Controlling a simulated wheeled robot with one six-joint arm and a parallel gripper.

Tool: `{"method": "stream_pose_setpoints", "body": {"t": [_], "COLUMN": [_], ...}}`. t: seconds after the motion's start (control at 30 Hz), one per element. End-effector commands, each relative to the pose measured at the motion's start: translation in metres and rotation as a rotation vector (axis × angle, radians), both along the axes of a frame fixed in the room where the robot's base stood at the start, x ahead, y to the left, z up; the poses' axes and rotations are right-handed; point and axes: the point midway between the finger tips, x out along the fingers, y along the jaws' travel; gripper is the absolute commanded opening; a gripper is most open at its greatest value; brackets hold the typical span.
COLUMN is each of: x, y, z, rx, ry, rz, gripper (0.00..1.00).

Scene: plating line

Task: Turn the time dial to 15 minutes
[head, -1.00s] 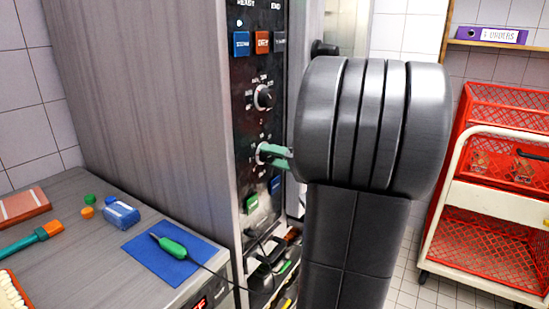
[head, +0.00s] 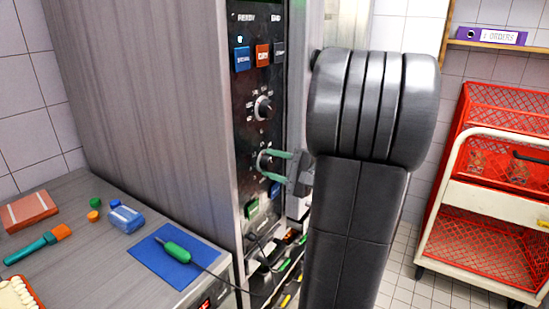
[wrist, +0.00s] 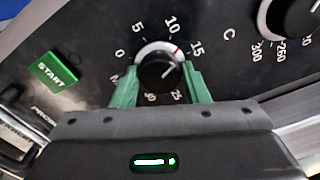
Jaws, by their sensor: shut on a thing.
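The time dial (wrist: 160,72) is a dark round knob with a pale ring on the black control panel. Its scale shows 0, 5, 10, 15 and 25 in the wrist view. A red mark on it lies between 10 and 15, nearer 15. My gripper (wrist: 162,68) has its green fingers on the left and right sides of the knob, shut on it. In the head view the dial (head: 263,162) is the lower of two knobs, partly hidden by the gripper (head: 267,164), whose fingers are one above the other.
A second dial, marked C (wrist: 290,18), sits above the time dial (head: 264,107). The green START button (wrist: 54,70) is below it. A metal table (head: 95,220) at left holds a blue mat (head: 150,255) with a green-handled probe. A red-crate trolley (head: 478,240) stands at right.

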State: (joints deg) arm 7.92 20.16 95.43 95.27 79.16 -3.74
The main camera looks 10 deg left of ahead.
Motion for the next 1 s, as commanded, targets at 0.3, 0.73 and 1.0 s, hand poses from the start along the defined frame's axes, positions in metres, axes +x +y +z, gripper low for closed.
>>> {"method": "stream_pose_setpoints", "body": {"t": [0.3, 0.73, 1.0], "x": [0.0, 0.0001, 0.0], "y": [-0.0001, -0.0002, -0.0001], "z": [0.0026, 0.0005, -0.0004], "rx": [0.083, 0.132, 0.135], "ry": [0.229, 0.364, 0.373], "rz": [0.0, 0.0, -0.001], "gripper": [0.18, 0.18, 0.18]}}
